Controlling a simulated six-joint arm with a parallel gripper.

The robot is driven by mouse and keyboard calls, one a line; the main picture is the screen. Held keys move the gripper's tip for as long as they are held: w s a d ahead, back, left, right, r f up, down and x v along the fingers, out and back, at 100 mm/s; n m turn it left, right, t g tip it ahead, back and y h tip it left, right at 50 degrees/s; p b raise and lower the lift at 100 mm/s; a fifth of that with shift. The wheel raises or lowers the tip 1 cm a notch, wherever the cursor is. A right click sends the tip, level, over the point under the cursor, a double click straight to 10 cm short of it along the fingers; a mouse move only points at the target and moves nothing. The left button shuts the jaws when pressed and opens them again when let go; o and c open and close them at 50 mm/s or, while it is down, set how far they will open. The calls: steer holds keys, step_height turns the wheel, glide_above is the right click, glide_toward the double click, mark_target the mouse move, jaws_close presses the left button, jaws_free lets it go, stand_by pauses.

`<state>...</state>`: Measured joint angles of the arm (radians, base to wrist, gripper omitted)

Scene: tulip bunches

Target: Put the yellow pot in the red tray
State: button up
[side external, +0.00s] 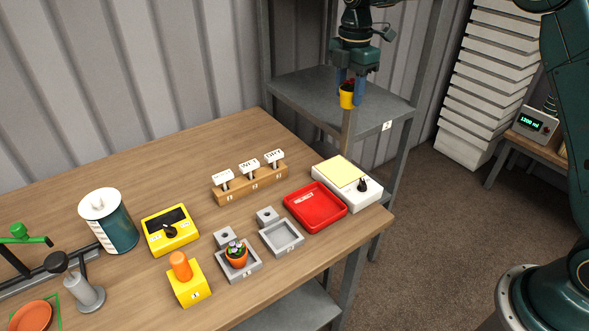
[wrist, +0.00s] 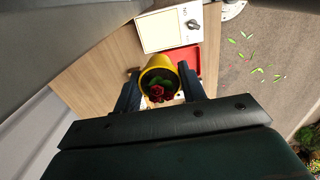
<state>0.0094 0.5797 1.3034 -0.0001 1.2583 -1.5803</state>
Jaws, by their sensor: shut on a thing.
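The yellow pot (side external: 347,99) holds a dark red flower with green leaves. My gripper (side external: 350,88) is shut on it and holds it upright, high above the back right part of the table. In the wrist view the yellow pot (wrist: 157,68) sits between the two fingers of my gripper (wrist: 160,90). The red tray (side external: 316,207) lies on the table near its right end and looks empty apart from a white label. In the wrist view part of the red tray (wrist: 190,57) shows beyond the pot, which hides some of it.
A white device (side external: 370,190) with a yellow top stands right of the tray. Left of the tray are an empty grey holder (side external: 284,238) and an orange pot (side external: 237,257) in another grey holder. Grey shelves (side external: 300,95) stand behind the table.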

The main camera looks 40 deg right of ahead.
steer(key=s+a+f+n, duration=0.2)
steer(key=a+n, duration=0.3)
steer(key=a, duration=0.1)
steer(key=s+a+f+n, duration=0.1)
steer(key=s+a+n, duration=0.25)
steer(key=a, duration=0.25)
steer(key=shift+n, duration=0.25)
steer(key=shift+w+f, duration=0.2)
steer(key=shift+f, duration=4.85)
steer(key=shift+w+f, duration=0.2)
steer(key=shift+f, duration=4.8)
steer(key=shift+f, duration=0.15)
steer(key=o, duration=1.1)
steer(key=shift+r, duration=6.15)
